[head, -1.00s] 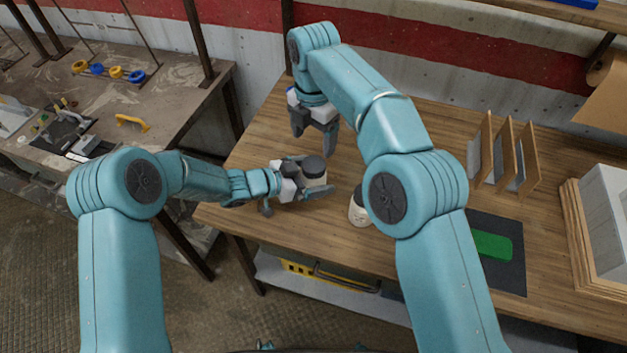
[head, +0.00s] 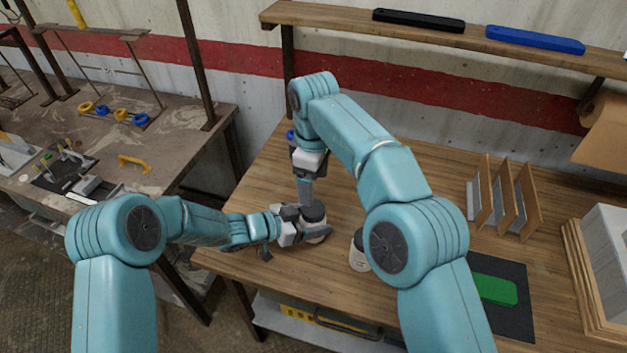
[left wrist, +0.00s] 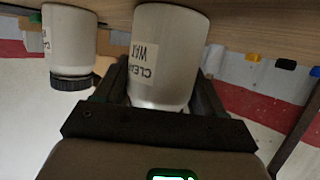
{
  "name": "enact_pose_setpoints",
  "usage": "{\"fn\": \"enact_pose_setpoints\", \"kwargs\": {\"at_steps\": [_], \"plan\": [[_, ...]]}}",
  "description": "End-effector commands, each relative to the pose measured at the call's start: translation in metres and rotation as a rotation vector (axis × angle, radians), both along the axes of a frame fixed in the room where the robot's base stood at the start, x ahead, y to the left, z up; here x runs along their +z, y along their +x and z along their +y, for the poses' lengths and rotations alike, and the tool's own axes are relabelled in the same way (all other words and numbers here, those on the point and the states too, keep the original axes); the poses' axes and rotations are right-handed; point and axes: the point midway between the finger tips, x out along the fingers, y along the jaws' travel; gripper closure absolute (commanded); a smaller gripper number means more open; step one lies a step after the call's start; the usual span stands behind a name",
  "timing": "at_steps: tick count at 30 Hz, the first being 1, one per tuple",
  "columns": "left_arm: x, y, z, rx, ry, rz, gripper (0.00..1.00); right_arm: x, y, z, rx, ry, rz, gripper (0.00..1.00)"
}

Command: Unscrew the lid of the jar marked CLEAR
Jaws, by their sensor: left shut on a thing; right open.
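A white jar (left wrist: 170,50) with a label reading "CLEA…" and "WAX" stands between the fingers of my left gripper, upside down in the left wrist view. Its dark lid (head: 313,212) shows in the head view. My left gripper (head: 318,232) is shut on the jar's body from the left. My right gripper (head: 306,192) is open, pointing down just behind and left of the lid; its fingertips are partly hidden, and I cannot tell whether they touch anything. A second white jar (head: 358,256) with a dark lid stands to the right, its label only partly visible in the left wrist view (left wrist: 68,45).
Wooden dividers (head: 503,200) stand at the right of the workbench (head: 420,165). A green block (head: 495,289) lies on a dark mat (head: 512,318). A shelf (head: 340,18) runs above the bench's back. My right arm covers part of the bench's middle.

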Motion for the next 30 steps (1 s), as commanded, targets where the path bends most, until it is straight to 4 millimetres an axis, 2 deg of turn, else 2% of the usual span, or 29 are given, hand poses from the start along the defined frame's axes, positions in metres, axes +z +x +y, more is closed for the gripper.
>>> {"fn": "enact_pose_setpoints", "kwargs": {"at_steps": [12,18,24,30], "plan": [[0.001,0.000,0.000,0.000,-0.001,-0.002,1.00,0.000,0.000,0.000,-1.109,0.000,0.000,0.20],[0.001,0.000,0.000,0.000,-0.001,-0.002,1.00,0.000,0.000,0.000,-1.577,0.000,0.001,0.20],[0.001,0.000,0.000,0.000,-0.001,-0.002,1.00,0.000,0.000,0.000,-1.845,0.000,0.001,0.20],[0.001,0.000,0.000,0.000,-0.001,-0.002,1.00,-0.011,-0.001,0.000,-1.910,-0.003,0.001,0.20]]}}
